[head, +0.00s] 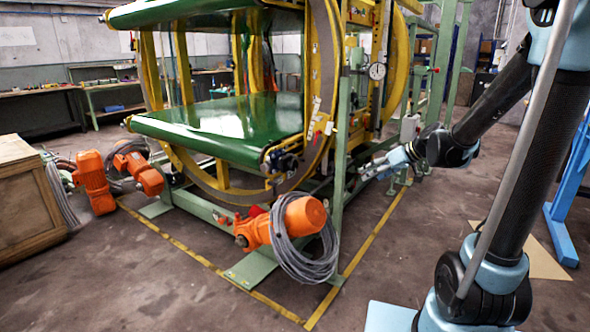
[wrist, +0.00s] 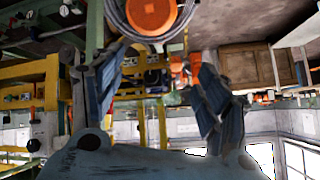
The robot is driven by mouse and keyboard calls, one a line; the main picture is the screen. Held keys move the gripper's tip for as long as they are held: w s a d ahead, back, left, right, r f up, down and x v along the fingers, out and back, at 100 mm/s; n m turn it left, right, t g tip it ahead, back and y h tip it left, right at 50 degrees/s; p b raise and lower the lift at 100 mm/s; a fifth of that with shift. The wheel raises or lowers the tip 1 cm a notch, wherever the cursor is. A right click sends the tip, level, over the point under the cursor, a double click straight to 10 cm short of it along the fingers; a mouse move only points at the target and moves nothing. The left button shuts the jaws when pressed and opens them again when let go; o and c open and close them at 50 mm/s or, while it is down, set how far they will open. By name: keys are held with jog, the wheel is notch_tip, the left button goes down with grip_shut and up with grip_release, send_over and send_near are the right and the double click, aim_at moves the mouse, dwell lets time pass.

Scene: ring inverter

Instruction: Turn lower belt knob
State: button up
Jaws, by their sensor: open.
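The green lower belt (head: 225,125) lies level inside the round yellow ring frame (head: 325,60). At its near right end is a dark fitting (head: 283,161), likely the lower belt knob; its exact shape is too small to tell. My gripper (head: 367,171) is to the right of this fitting, beyond a green post, apart from it and pointing left. In the wrist view, which looks upside down, my gripper (wrist: 158,58) is open with nothing between its fingers. Dark round parts (wrist: 153,78) show beyond the gap between the fingers; I cannot tell whether one is the knob.
A green post (head: 343,130) stands between the fitting and my gripper. An orange motor (head: 303,216) with coiled grey cable (head: 305,262) juts out low in front. More orange motors (head: 95,180) and a wooden crate (head: 28,190) are at left. The front floor is clear.

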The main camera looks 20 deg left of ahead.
jog(key=w+a+f+n+y, duration=0.3)
jog(key=w+a+n+y, duration=0.1)
jog(key=w+a, duration=0.75)
jog(key=n+t+y, duration=0.1)
jog(key=n+y, duration=0.2)
jog(key=y, duration=0.1)
send_near(296, 166)
jog(key=x, duration=1)
jog(key=shift+s+a, duration=0.15)
jog(key=shift+a, duration=0.2)
jog(key=c, duration=1.1)
